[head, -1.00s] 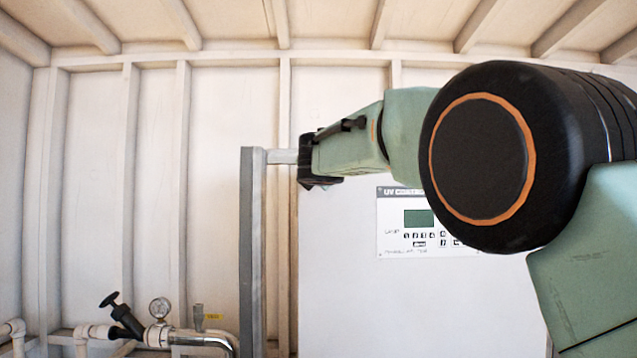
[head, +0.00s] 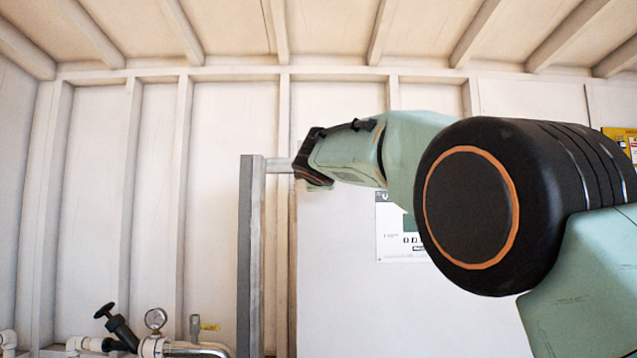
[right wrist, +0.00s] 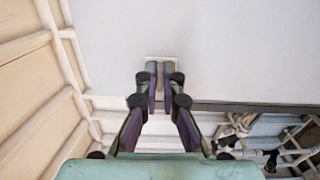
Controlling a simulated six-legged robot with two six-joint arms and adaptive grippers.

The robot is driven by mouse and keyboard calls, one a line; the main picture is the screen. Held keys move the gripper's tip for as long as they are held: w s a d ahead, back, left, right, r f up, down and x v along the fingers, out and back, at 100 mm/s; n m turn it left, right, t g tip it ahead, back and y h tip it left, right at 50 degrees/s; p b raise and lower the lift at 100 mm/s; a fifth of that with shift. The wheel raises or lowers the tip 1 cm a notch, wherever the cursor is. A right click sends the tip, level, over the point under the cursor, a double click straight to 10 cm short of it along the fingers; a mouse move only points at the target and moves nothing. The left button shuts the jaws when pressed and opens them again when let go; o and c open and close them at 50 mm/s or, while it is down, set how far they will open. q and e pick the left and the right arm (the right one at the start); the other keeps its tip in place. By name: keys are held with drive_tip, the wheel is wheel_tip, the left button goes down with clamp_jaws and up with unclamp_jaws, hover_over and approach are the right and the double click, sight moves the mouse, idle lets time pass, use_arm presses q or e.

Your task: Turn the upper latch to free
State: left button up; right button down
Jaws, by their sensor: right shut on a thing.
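The upper latch shows in the right wrist view as a pale plate (right wrist: 162,58) just past my right fingertips, on a white cabinet face. The part between the fingers is largely hidden. My right gripper (right wrist: 160,80) is shut on the latch. In the head view my right gripper (head: 308,160) is at the cabinet's upper left, beside a short light-grey bar (head: 279,166) that reaches to a grey upright post (head: 250,250). The gripper hides the bar's right end, so I cannot tell how the latch is turned. My left gripper is not in view.
Pipes with a black-handled valve (head: 118,325) and a gauge (head: 155,319) stand at the lower left. A yellow sign (head: 622,140) is at the far right.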

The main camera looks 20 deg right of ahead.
drive_tip(key=shift+m, duration=0.4)
drive_tip(key=c, duration=1.5)
unclamp_jaws()
drive_tip(key=shift+s, duration=0.1)
drive_tip(key=v, duration=0.7)
drive_tip(key=shift+s+a, duration=0.1)
drive_tip(key=shift+s, duration=0.05)
